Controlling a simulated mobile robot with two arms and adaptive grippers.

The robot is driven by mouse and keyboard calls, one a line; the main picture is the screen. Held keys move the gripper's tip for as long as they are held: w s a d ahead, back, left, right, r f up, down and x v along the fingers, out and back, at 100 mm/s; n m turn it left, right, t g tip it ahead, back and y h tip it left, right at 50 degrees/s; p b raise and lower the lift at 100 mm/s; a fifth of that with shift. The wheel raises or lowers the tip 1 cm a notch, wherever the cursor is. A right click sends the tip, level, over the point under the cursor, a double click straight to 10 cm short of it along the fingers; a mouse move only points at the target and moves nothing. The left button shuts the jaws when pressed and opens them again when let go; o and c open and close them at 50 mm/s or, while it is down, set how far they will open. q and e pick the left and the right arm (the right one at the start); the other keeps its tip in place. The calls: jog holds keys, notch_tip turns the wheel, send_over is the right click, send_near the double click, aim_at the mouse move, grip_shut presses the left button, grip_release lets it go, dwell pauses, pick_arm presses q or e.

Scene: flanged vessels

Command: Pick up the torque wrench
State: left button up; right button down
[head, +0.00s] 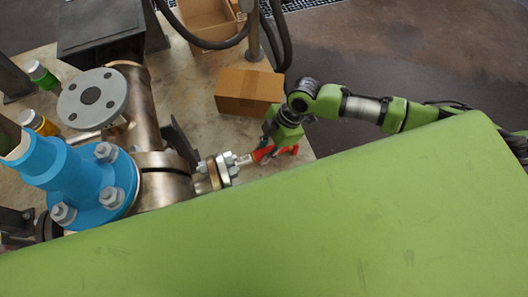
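My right gripper (278,151) is in the head view, at the end of the green arm that comes in from the right. It points down beside the small bolted flange (213,174) on the vessel. Red parts show at its fingertips, close to the flange's metal stud end (243,160). I cannot tell whether the red belongs to the fingers or to a tool between them, nor how far the fingers are apart. I cannot make out a torque wrench for certain. My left gripper is not in view.
A blue flanged pipe (75,180) and a grey round flange (92,97) stand at the left. A closed cardboard box (249,91) sits just behind the gripper, an open box (205,20) farther back. My green body hides the front.

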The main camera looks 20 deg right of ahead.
jog(key=shift+w+r, duration=0.1)
jog(key=shift+r, duration=0.05)
jog(key=shift+r, duration=0.2)
notch_tip(320, 180, up, 2)
jog(key=shift+r, duration=0.1)
jog(key=s+a+r, duration=0.2)
jog(key=s+r, duration=0.8)
jog(key=s, duration=0.4)
jog(key=shift+r, duration=0.1)
